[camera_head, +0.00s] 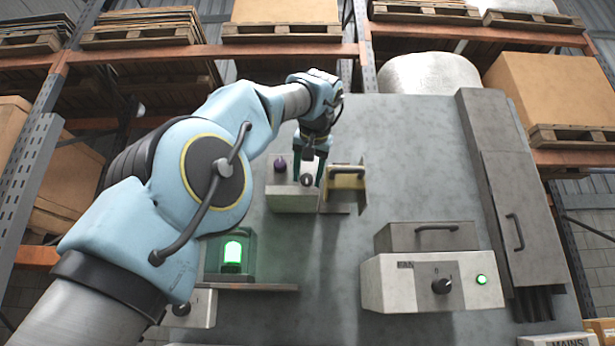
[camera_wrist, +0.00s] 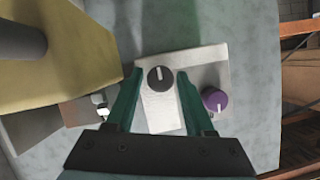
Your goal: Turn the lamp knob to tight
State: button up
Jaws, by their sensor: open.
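A dark round knob (camera_wrist: 160,77) with a white pointer line sits on a pale box (camera_wrist: 165,115). In the wrist view its pointer is near upright, toward the top of the picture. My gripper (camera_wrist: 160,74) is open, with one green finger on each side of this knob; I cannot tell whether either touches it. A purple knob (camera_wrist: 214,99) sits on the same box, outside the fingers. In the head view my gripper (camera_head: 308,181) is at the box (camera_head: 292,199), beside the purple knob (camera_head: 280,164). No lettering is readable there, so which knob is the lamp's is unclear.
A yellowish plate with a handle (camera_head: 347,180) stands close right of the box; it fills the upper left of the wrist view (camera_wrist: 60,65). A lit green lamp (camera_head: 232,253) is below left. A fan box (camera_head: 430,282) is lower right.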

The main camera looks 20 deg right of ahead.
jog(key=v, duration=1)
jog(key=shift+s, duration=0.3)
jog(key=shift+a+r, duration=0.1)
